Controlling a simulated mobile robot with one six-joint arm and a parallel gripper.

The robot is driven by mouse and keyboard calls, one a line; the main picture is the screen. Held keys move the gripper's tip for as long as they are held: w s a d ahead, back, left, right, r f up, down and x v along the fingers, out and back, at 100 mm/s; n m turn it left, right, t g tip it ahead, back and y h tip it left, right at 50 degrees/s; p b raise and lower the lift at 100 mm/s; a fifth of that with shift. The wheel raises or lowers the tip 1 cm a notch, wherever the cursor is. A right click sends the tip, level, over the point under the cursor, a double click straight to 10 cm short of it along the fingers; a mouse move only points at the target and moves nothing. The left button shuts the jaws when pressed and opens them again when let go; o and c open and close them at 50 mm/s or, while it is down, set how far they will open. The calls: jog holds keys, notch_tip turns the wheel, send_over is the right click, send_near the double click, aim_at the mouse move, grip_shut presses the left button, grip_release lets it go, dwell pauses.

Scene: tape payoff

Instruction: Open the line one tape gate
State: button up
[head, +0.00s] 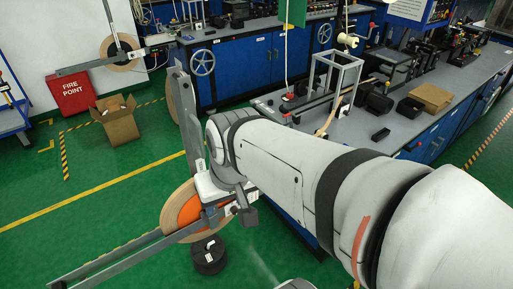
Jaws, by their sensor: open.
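My white arm reaches in from the lower right, and my gripper (240,208) is at its end, beside the near tape reel (176,213). The reel is tan with an orange centre. Long grey bars (125,257) run from it to the lower left, and a grey upright (187,115) rises behind it. I cannot tell which of these parts is the line one tape gate. My gripper is open; its fingertips are small and partly hidden, and I cannot tell whether they touch the bar. A second tan reel (121,52) with similar grey bars stands at the upper left.
A black spool (209,255) stands on the green floor below the near reel. A red fire point box (70,94) and an open cardboard box (117,121) are at the left. Blue benches (240,64) fill the back and right.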

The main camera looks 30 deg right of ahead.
jog(key=shift+o, duration=0.9)
notch_tip(320, 180, down, 11)
jog(key=w+m+g+y+b, duration=0.1)
jog(key=m+y+b, duration=0.3)
jog(key=m+b, duration=0.4)
jog(key=shift+w+d, duration=0.2)
jog(key=shift+w, duration=0.7)
jog(key=w+d+f+m+t+y+b, duration=0.2)
jog(key=w+d+f+m+t+b, duration=0.4)
jog(key=d+m, duration=0.25)
jog(key=w+d+f+m+t+y+b, duration=0.2)
jog(key=w+d+f+m+t+b, duration=0.25)
jog(key=d+m+b, duration=0.4)
jog(key=d+f+m+t+h+b, duration=0.2)
jog(key=d+m+t+h, duration=0.1)
jog(key=d+m, duration=0.35)
jog(key=d+f+m+t+h+b, duration=0.1)
jog(key=d+m+t+h+b, duration=0.1)
jog(key=d+m+h, duration=0.45)
jog(key=w+y, duration=0.1)
jog(key=w, duration=0.1)
jog(key=w+n, duration=0.1)
jog(key=w, duration=0.2)
jog(key=w+d+y, duration=0.1)
jog(key=w, duration=0.1)
jog(key=shift+w+f+n+y, duration=0.1)
jog(key=shift+w+n+y, duration=0.05)
jog(key=shift+n+y, duration=0.2)
jog(key=shift+c, duration=0.3)
